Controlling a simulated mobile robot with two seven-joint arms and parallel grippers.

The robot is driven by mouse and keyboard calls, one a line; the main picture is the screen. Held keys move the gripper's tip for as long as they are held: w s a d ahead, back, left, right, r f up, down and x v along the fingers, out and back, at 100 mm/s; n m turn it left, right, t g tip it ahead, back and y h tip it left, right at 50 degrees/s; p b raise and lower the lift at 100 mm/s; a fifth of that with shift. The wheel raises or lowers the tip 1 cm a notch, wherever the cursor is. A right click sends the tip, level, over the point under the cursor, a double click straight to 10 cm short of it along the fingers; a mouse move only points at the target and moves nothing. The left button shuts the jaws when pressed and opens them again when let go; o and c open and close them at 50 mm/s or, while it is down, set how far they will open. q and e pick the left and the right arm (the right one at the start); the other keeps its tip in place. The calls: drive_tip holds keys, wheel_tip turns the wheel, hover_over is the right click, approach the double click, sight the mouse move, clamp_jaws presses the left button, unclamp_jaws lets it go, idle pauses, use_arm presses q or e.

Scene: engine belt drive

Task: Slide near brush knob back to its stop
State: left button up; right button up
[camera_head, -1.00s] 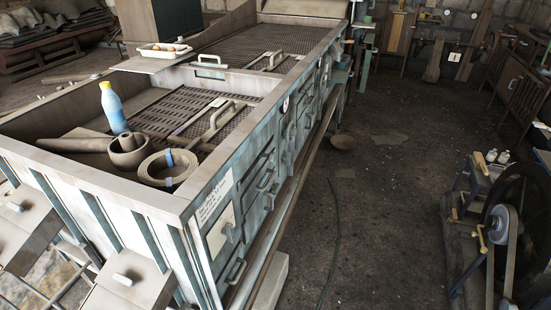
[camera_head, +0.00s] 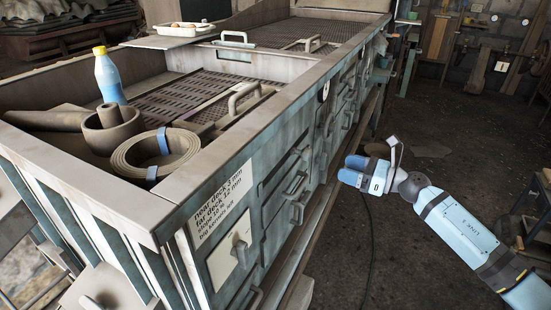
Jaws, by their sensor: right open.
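A pale knob (camera_head: 240,252) sits on a white plate on the near side of the large grey-green sieving machine (camera_head: 215,190), below a printed label. I cannot tell whether it is the near brush knob. No other part is clearly marked as a brush knob. My right gripper (camera_head: 354,169), with blue fingers, points left and hangs in the air right of the machine's side. It is open and empty, apart from the handles. My left gripper is not in view.
Several bar handles (camera_head: 299,210) stick out along the machine's side. On its near end stand a blue bottle (camera_head: 108,78), a brown cup (camera_head: 112,130) and a coiled strap (camera_head: 157,155). The dark floor (camera_head: 440,120) on the right is largely clear.

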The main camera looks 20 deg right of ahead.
sight(301, 153)
drive_tip(key=shift+n, duration=0.4)
drive_tip(key=x, duration=1.3)
drive_tip(key=shift+r+p, duration=0.15)
drive_tip(key=shift+p, duration=0.2)
drive_tip(key=shift+w+a, duration=0.3)
drive_tip(key=shift+a, duration=0.05)
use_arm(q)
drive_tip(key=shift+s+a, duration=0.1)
